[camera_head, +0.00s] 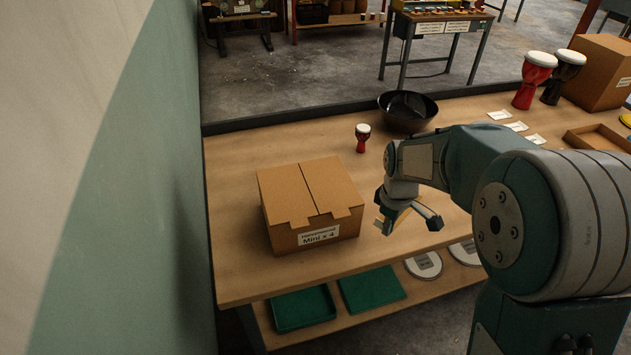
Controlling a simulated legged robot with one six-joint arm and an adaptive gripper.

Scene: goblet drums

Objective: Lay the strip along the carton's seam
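The closed brown carton (311,205) stands on the wooden table at the left, with a label reading "Mini x 4" on its front. Its seam (315,187) shows as a thin dark line across the top from back to front. My gripper (407,224) hangs to the right of the carton, apart from it, with its fingers spread. A small pale yellowish patch shows at the left finger; I cannot tell whether it is part of the finger or a strip. I cannot make out a strip anywhere else.
A small red goblet drum (361,139) and a black bowl (407,110) stand behind the carton. Larger drums (534,80), another carton (604,72), white cards (516,126) and a shallow tray (598,139) are at the right. A wall rises close on the left. Green trays (371,289) lie below.

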